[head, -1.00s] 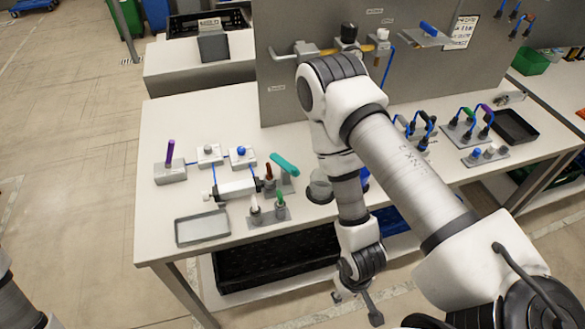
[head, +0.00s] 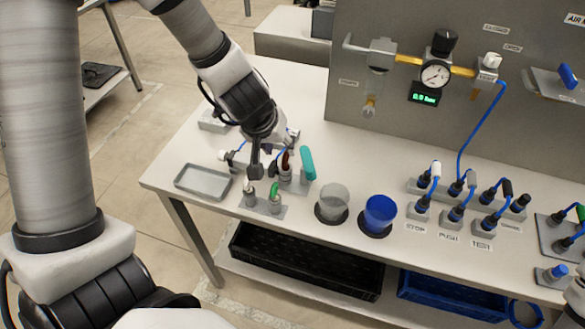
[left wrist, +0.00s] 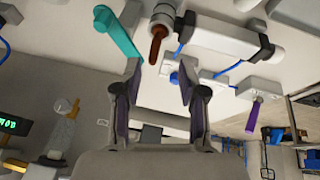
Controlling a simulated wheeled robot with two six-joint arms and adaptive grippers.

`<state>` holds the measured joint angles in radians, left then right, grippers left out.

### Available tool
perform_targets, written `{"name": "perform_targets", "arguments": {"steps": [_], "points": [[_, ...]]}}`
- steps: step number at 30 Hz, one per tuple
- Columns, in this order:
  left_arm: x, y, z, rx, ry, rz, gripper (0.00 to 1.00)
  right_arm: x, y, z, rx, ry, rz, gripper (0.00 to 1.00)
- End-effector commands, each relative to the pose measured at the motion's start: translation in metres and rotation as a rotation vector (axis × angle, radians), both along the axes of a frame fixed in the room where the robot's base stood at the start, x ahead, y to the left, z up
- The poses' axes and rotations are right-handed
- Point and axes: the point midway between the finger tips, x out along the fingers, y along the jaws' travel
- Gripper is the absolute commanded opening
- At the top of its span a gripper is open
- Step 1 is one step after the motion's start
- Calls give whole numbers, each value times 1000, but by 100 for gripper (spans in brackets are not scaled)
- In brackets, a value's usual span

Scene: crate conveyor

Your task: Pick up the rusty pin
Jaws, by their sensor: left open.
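The rusty pin (head: 286,162) is a small reddish-brown piece on the table. It stands at a grey fixture beside a teal handle (head: 307,162). In the left wrist view the pin (left wrist: 157,45) shows near a grey ring, with the teal handle (left wrist: 117,35) to its left. My left gripper (head: 255,168) points down just left of the pin in the head view. In the left wrist view my left gripper (left wrist: 160,80) has its fingers apart with nothing between them, and the pin lies beyond the tips.
A shallow grey tray (head: 203,182) lies left of the pin. A small block with white- and green-topped pieces (head: 264,207) stands in front. A clear cup (head: 332,203) and a blue cup (head: 380,214) stand to the right. A grey panel with a gauge (head: 435,74) rises behind.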

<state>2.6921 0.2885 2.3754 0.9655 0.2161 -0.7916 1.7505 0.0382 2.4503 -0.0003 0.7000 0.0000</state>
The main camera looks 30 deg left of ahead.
Motion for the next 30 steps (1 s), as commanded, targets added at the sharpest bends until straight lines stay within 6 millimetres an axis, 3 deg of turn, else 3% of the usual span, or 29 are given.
{"name": "perform_targets", "arguments": {"steps": [1,4,12,15,16,26,30], "points": [[4,0,-17,2,0,0,41,0,0,-16,0,0,-1,42],[11,0,-34,4,0,-1,41,0,-1,-30,0,1,-2,42],[15,-1,-34,2,0,0,41,0,0,-28,0,0,-2,42],[15,-1,-34,2,0,0,6,0,0,-28,0,0,-2,42],[15,-1,-34,2,0,0,0,0,0,-28,0,0,-2,42],[15,-1,-34,1,0,-1,0,0,-1,-28,0,0,-2,42],[15,-1,-18,1,-1,1,0,0,0,-14,0,1,-2,42]]}}
